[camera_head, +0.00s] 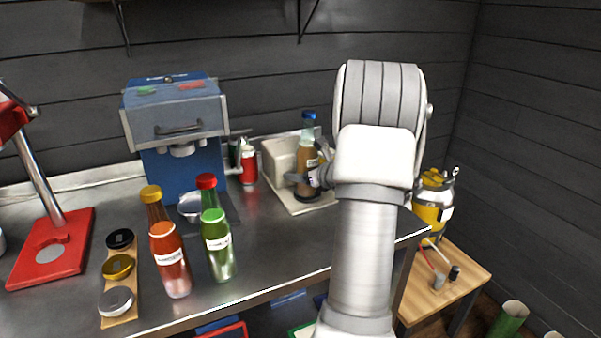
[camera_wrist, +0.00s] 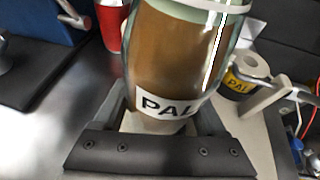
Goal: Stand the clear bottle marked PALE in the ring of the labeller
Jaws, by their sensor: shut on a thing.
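The clear bottle marked PALE (camera_head: 307,160) holds amber-brown liquid and has a blue cap. It looks upright at the labeller (camera_head: 281,160), a pale block on a flat base. My gripper (camera_head: 311,179) is shut on the bottle's body. In the wrist view the bottle (camera_wrist: 180,50) fills the middle, with "PAL" readable on its label, between the fingers of my gripper (camera_wrist: 165,122). A dark ring (camera_head: 306,195) shows at the bottle's foot in the head view. Whether the foot rests inside it or just above, I cannot tell. The foot is hidden in the wrist view.
A red bottle (camera_head: 170,260) and a green bottle (camera_head: 218,245) stand at the front, beside a strip of caps (camera_head: 118,267). A blue machine (camera_head: 180,125) stands behind them. A red-and-white container (camera_head: 249,166) is left of the labeller. Open steel counter lies in front.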

